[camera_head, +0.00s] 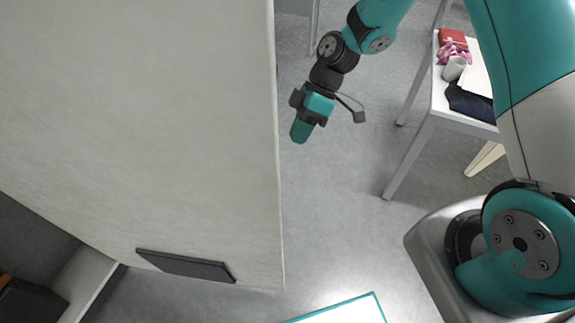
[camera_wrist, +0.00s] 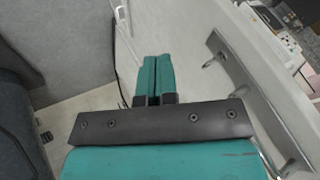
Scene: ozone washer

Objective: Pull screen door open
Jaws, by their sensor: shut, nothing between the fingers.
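A large pale panel (camera_head: 140,110), which appears to be the screen door, fills the left of the head view. A dark grey bar (camera_head: 185,265) is near its lower edge. My gripper (camera_head: 301,132) is just right of the panel's right edge in the picture, pointing down, with nothing in it. In the wrist view my gripper's teal fingers (camera_wrist: 153,78) are together. A pale panel (camera_wrist: 235,25) with a long grey bar handle (camera_wrist: 240,80) lies to their right, apart from the fingers. I cannot tell if this is the same bar.
A white table (camera_head: 440,100) with a white cup (camera_head: 455,68), a red box (camera_head: 452,38) and dark cloth stands at upper right. Grey floor (camera_head: 340,220) is clear between panel and table. A grey surface (camera_wrist: 60,45) and a dark rounded object (camera_wrist: 20,135) are left in the wrist view.

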